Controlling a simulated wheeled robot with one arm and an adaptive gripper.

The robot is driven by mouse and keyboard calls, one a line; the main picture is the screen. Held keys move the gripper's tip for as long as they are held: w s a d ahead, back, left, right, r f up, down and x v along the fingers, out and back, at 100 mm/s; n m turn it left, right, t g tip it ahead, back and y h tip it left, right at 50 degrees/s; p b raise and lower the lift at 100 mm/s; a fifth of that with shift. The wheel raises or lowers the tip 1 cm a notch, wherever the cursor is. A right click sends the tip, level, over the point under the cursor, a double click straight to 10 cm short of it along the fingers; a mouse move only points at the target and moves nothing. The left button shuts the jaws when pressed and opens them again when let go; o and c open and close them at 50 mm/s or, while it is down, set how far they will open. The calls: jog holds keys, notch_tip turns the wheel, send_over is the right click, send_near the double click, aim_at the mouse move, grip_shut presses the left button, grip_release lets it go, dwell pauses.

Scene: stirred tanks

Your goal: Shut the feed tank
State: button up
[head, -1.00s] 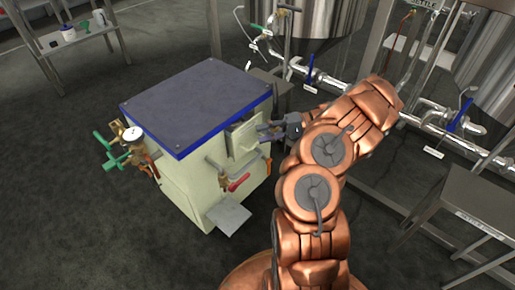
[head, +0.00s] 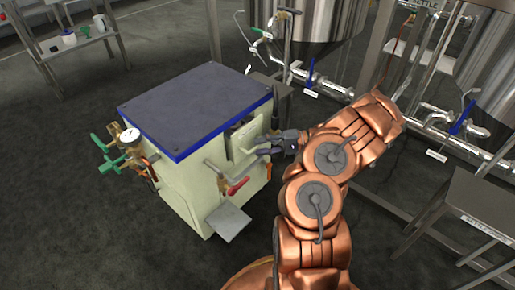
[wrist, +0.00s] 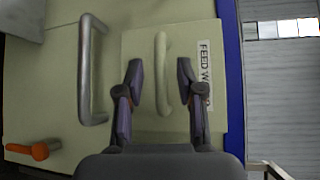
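The feed tank is a cream box (head: 185,190) with a blue lid (head: 195,105), left of my arm in the head view. A cream panel on its side (head: 242,143) has a dark gap along its top edge, so it appears to stand slightly out. In the wrist view this panel (wrist: 185,130) bears a label (wrist: 204,75) starting "FEED W" and a pale upright handle (wrist: 162,70). My gripper (wrist: 160,72) is open, its fingers on either side of the handle in that view; contact cannot be told. In the head view my gripper (head: 263,147) is at the panel.
A larger metal handle (wrist: 88,70) and an orange knob (wrist: 35,151) are left of the panel. A red-handled valve (head: 238,185) and small shelf (head: 228,222) project below. Steel tanks and pipes (head: 380,98) stand behind; a steel table (head: 480,205) is at right.

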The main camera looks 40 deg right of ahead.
jog(key=shift+x, duration=0.85)
grip_shut()
